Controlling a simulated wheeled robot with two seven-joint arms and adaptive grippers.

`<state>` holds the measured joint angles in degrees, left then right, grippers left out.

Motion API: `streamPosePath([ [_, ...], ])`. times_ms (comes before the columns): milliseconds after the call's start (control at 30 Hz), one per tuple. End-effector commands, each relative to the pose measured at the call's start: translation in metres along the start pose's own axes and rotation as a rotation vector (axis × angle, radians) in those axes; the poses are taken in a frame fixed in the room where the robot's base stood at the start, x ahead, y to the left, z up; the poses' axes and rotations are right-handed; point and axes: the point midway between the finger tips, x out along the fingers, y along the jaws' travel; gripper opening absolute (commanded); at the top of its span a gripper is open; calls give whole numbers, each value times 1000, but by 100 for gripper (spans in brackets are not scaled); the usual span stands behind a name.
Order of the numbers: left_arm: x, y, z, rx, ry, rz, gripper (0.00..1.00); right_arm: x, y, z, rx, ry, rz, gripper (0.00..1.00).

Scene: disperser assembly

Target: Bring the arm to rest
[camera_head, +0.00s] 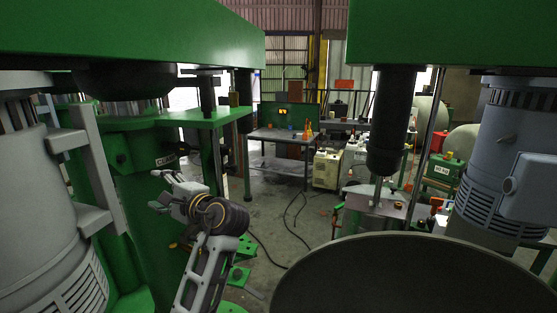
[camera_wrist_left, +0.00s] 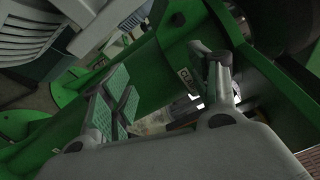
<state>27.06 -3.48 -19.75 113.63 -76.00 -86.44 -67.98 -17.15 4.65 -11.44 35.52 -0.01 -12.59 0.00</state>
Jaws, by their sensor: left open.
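My left arm (camera_head: 203,268) comes up from the bottom of the head view, left of the middle. Its gripper (camera_head: 158,190) points left, with its two fingers spread and nothing between them. It is in front of a green machine column (camera_head: 147,225); I cannot tell how wide the gap is. In the left wrist view the open gripper (camera_wrist_left: 158,92) shows green ribbed pads on its left finger, with green machine parts behind. My right gripper is in neither view.
Large grey motors stand at left (camera_head: 25,190) and right (camera_head: 515,160). Green beams (camera_head: 130,30) cross overhead. A dark round drum top (camera_head: 415,280) fills the lower right. A workbench (camera_head: 280,135) stands farther back. Cables (camera_head: 292,215) lie on the open floor between.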

Motion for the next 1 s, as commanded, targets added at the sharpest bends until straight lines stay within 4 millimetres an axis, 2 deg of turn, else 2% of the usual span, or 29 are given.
streamPosePath([
  [267,4,50,-13,-60,81,87,61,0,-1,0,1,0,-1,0],
  [667,-5,167,-29,-230,235,333,61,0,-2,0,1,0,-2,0],
  [1000,-32,258,-28,-377,310,576,61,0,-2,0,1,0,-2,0],
])
